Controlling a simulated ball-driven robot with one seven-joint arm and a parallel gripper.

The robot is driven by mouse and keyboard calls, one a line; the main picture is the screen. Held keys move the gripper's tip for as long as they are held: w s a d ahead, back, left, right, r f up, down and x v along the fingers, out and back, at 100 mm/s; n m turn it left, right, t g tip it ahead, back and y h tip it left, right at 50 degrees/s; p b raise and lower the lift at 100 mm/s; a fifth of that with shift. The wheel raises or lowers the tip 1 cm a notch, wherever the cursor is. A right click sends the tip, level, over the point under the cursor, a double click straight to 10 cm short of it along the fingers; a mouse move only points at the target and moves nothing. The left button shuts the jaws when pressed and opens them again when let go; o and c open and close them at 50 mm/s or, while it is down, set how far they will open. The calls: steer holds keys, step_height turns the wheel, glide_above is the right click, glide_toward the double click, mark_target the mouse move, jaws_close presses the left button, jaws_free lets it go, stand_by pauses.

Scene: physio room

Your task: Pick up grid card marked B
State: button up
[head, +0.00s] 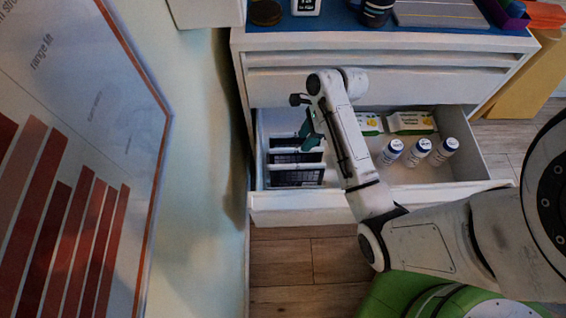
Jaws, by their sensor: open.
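Several dark grid cards stand in a row in the left part of the open drawer (330,207). The front card (297,179) shows most of its gridded face. A second card (283,158) stands behind it, and a third card (282,142) shows behind that. Each has a pale top edge. No letter is legible, so I cannot tell which card is marked B. My gripper (307,143), with teal fingers, is open over the right end of the rear cards. I cannot tell whether it touches them. My arm hides the middle of the drawer.
Three white bottles (418,152) with blue caps stand in the drawer's right part. Green-and-white packets (410,122) lie behind them. The cabinet top (330,22) holds several items. A wall chart (70,150) hangs at left. Wooden floor (295,265) shows below.

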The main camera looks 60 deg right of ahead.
mark_target(293, 152)
steer(key=shift+w+d+f+m, duration=0.2)
steer(key=shift+d+f+m, duration=0.1)
steer(key=shift+d+f, duration=0.05)
steer(key=b+x, duration=0.2)
steer(key=x, duration=0.3)
steer(key=shift+w, duration=0.15)
steer(key=shift+w+b+x, duration=0.2)
steer(key=shift+b+x, duration=1.25)
steer(key=shift+x, duration=1.25)
steer(key=shift+f+p, duration=0.15)
steer(key=shift+p, duration=0.3)
